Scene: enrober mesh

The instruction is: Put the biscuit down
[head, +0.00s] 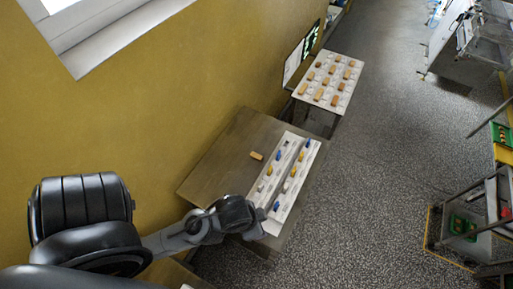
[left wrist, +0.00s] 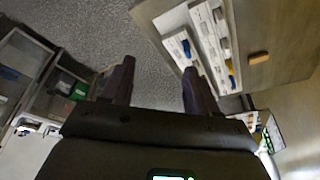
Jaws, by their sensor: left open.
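A small orange-brown biscuit (head: 256,155) lies on the bare wood of the brown table, left of a white tray (head: 271,213). It also shows in the left wrist view (left wrist: 258,57), to the right of the fingers and apart from them. My left gripper (head: 262,228) is over the near end of the tray, its fingertips hard to make out in the head view. In the left wrist view its two fingers (left wrist: 157,85) are spread with only floor between them, so it is open and empty. My right gripper is not in view.
The tray holds several small blue, yellow and pale pieces in two rows. A white board (head: 326,106) with several biscuits stands behind, near a dark screen (head: 301,55) on the yellow wall. Racks (head: 466,232) stand at right.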

